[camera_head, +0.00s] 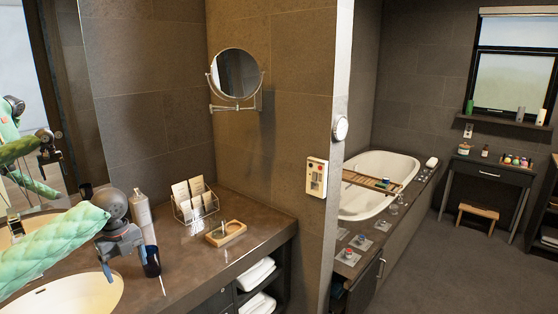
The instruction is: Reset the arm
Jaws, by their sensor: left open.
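My left arm, in a green quilted sleeve, comes in from the left over the vanity counter (262,238). My left gripper (124,268) hangs open above the counter beside the sink, with its fingers pointing down. A dark cup (151,262) stands right by its right finger; I cannot tell whether they touch. I see nothing held between the fingers. My right gripper does not show.
A pump bottle (140,208) stands behind the gripper. A wire rack with cards (195,203) and a wooden tray (227,234) stand to the right. The sink (75,297) lies at the lower left. A round mirror (236,74) is on the wall. The counter's front right is clear.

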